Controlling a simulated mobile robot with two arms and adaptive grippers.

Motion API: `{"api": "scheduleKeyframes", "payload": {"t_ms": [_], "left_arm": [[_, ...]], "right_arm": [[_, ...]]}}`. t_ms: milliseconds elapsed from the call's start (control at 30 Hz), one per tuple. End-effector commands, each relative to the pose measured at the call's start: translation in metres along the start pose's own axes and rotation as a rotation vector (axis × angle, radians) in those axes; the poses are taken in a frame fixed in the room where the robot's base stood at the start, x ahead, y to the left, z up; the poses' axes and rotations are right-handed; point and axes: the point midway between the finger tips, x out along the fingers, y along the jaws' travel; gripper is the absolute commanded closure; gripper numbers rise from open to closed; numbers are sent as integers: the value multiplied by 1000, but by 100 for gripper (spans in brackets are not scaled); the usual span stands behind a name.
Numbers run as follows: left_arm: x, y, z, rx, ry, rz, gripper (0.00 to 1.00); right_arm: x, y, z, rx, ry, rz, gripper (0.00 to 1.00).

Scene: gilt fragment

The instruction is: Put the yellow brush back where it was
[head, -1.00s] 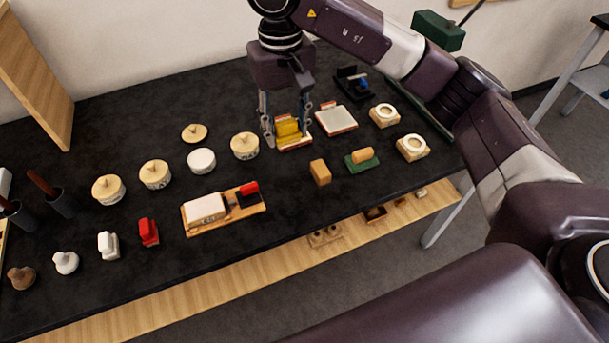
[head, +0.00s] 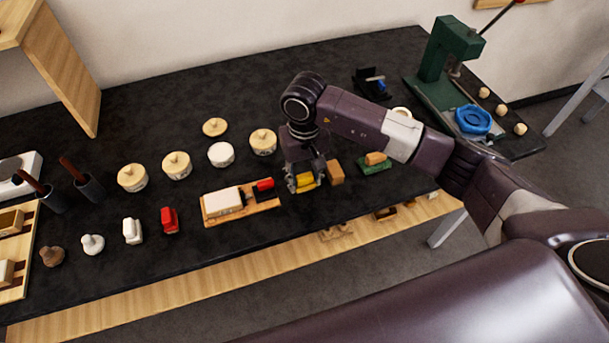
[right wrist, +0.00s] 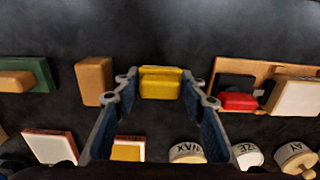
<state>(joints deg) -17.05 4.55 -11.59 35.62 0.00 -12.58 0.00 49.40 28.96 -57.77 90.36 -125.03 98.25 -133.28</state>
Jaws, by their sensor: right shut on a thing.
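My right gripper (head: 304,176) is shut on the yellow brush (head: 306,183). The brush sits between the fingertips, which also show in the right wrist view (right wrist: 161,99) with the yellow brush (right wrist: 161,82) across them. It is low over the dark table, between a tan block (head: 335,172) and the board with the red brush (head: 264,184). I cannot tell whether its underside touches the table. A pad with a yellow patch (right wrist: 127,150) shows at the bottom of the right wrist view; in the head view my arm hides it. My left gripper is not in view.
A wooden board (head: 240,207) carries a white pad and the red brush. A green block with a tan roll (head: 376,162) lies to the right. Lidded jars (head: 176,165) stand to the left. A green press (head: 448,55) stands at the back right. A white pad (right wrist: 48,145) lies behind.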

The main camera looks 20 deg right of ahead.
Motion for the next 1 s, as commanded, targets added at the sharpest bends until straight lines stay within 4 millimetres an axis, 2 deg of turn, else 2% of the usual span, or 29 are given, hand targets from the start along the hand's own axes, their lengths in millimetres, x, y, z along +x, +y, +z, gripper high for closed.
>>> {"api": "scheduleKeyframes", "payload": {"t_ms": [367, 400, 533, 900, 1000], "left_arm": [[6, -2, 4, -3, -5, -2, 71], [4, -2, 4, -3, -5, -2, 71], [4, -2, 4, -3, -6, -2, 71], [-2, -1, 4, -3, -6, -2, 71], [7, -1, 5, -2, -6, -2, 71]], "right_arm": [[5, 0, -1, 0, 2, 0, 81], [3, 0, -1, 0, 2, 0, 59], [3, 0, -1, 0, 2, 0, 45], [-2, 0, 0, 0, 1, -1, 45], [-12, 0, -3, -1, 9, -1, 45]]}}
